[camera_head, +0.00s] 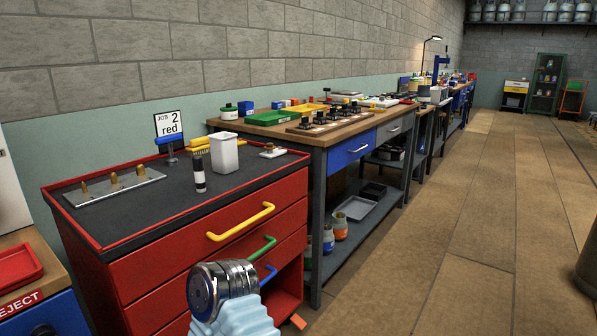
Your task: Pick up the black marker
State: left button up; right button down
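A black marker (199,174) with a white band around its lower part stands upright on the dark top of the red drawer cabinet (215,223). It is just left of and in front of a white tapered cup (224,153), with little room between them. No gripper fingers show in the head view. A rounded metal and pale blue part, which looks like a piece of my arm, rises at the bottom in front of the cabinet, well below the marker.
A metal plate with brass pegs (114,186) lies left of the marker. Behind stand a "JOB 2 red" sign (169,124) and yellow brushes or blocks (203,143). A wooden workbench (340,128) adjoins at right. Open floor (470,240) lies right; a red reject tray (16,268) is lower left.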

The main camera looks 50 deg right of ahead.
aim_at(197, 159)
jog(key=z, duration=1.2)
jog(key=l, duration=0.25)
jog(key=i+l, duration=0.15)
jog(key=l, duration=0.1)
